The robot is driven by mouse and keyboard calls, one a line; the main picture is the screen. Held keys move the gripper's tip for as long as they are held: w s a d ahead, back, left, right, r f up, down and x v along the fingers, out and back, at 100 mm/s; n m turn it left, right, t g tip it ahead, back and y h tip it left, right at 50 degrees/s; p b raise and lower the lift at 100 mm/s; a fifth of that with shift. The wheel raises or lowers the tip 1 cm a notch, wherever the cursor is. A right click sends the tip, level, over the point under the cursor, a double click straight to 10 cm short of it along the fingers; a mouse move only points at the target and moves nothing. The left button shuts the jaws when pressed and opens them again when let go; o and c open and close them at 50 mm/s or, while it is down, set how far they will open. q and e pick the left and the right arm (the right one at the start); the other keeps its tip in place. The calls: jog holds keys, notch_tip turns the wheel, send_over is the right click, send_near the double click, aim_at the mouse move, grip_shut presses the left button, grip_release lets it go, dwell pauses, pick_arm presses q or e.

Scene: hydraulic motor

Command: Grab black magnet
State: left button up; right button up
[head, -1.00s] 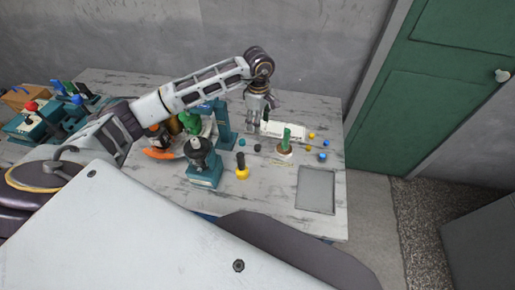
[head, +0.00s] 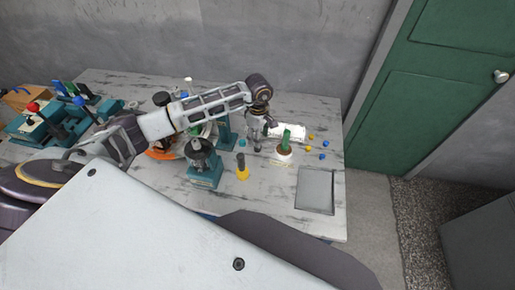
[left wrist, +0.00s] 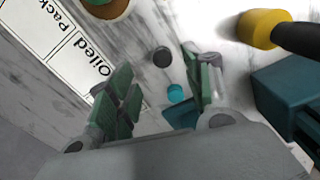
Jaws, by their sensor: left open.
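The black magnet, a small dark disc, lies on the table and shows in the left wrist view (left wrist: 162,57), between and beyond the fingertips. My left gripper (left wrist: 158,64) is open, with green pads on both fingers and nothing between them that I can see held. In the head view, my left gripper (head: 258,139) points down close above the black magnet (head: 258,149). I cannot tell the exact height between fingertips and disc. My right gripper is not in view.
A teal disc (left wrist: 176,93) lies close to the magnet. A yellow-and-black tool (head: 242,172), a teal-based motor part (head: 203,170) and a white-and-green item (head: 284,150) stand around. A white labelled sheet (left wrist: 50,40) lies behind. A grey tray (head: 315,190) is at right.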

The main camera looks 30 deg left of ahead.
pick_arm(q)
jog(key=shift+f, duration=0.3)
jog(key=shift+f, duration=0.1)
jog(key=shift+s+f+p, duration=0.2)
jog(key=shift+f+p, duration=0.5)
jog(key=shift+f, duration=1.8)
jog(key=shift+a, duration=0.1)
jog(key=c, duration=0.9)
